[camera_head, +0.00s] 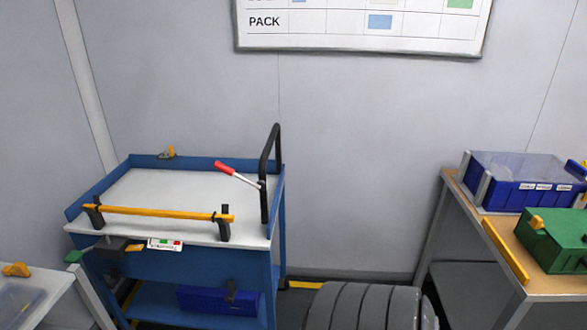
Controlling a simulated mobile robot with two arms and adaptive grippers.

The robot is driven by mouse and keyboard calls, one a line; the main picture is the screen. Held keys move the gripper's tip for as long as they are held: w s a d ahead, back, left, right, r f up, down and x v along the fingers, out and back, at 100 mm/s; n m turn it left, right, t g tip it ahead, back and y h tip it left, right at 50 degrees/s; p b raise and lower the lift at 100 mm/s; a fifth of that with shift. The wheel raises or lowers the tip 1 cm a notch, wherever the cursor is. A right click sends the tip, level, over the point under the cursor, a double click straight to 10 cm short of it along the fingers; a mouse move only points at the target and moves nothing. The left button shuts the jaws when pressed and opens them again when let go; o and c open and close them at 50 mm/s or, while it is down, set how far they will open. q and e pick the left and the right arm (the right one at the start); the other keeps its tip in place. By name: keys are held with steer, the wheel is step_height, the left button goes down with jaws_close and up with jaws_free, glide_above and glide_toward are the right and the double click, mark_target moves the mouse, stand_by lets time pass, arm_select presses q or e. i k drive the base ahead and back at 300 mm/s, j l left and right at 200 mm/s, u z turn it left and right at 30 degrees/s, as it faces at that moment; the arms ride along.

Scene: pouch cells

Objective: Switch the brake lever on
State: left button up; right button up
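A lever with a red grip (225,168) is mounted by the black push handle (269,170) of a blue cart (188,260). Its pale shaft slopes from the red end at upper left down to a pivot at the handle's foot. On the cart's front, a small label with green and red marks (165,244) sits beside a dark box (118,247). A green-tipped handle (75,257) sticks out left of the box. I cannot tell for sure which of the two is the brake lever. Neither of my grippers is in view.
A yellow bar (155,213) runs across the cart's front edge between black posts. The cart's pale top is otherwise clear. At right, a table (551,281) holds a blue lidded bin (526,182) and a green box (550,240). A grey bench (50,306) is at lower left.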

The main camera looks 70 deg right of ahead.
mark_target(260, 185)
steer(key=z, duration=1.8)
